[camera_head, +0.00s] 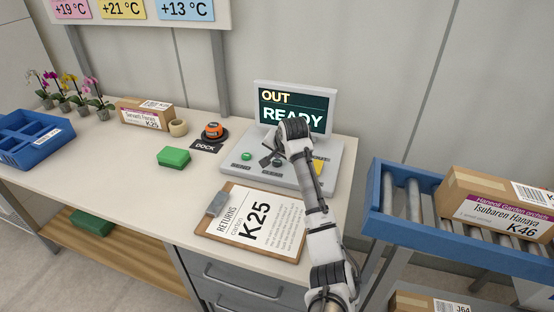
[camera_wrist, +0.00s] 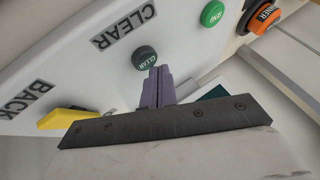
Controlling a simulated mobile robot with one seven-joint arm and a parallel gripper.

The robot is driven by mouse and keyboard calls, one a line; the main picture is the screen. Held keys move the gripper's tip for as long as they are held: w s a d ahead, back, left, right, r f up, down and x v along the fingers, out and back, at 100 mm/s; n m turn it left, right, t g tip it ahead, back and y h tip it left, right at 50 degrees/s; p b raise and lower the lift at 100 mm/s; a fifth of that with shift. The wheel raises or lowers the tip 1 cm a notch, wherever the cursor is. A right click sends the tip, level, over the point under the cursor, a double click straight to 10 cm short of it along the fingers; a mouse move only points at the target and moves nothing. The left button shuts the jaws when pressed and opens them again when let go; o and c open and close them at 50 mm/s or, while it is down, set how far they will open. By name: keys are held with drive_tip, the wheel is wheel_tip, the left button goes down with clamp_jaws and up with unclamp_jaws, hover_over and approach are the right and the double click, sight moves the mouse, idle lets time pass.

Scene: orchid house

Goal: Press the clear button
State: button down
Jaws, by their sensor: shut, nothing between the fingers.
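My gripper (camera_wrist: 157,73) is shut and empty. Its purple-grey fingertips are right at the button's lower right edge in the picture; I cannot tell whether they touch it. In the head view my gripper (camera_head: 268,158) is over the console (camera_head: 234,171), partly hidden by my wrist. The console's screen (camera_head: 315,100) reads OUT and READY.
A green send button (camera_wrist: 212,13) and a yellow back button (camera_wrist: 67,119) flank the clear button. An orange scanner (camera_head: 213,130) sits on its dock. A clipboard (camera_head: 215,236) marked K25 lies in front of the console. A roller conveyor (camera_head: 392,212) stands to the right.

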sight(277, 163)
drive_tip(key=shift+r, duration=0.25)
wheel_tip(277, 163, up, 5)
drive_tip(key=p, duration=0.4)
drive_tip(key=shift+p, duration=0.35)
drive_tip(key=shift+f, duration=0.1)
idle(0.4)
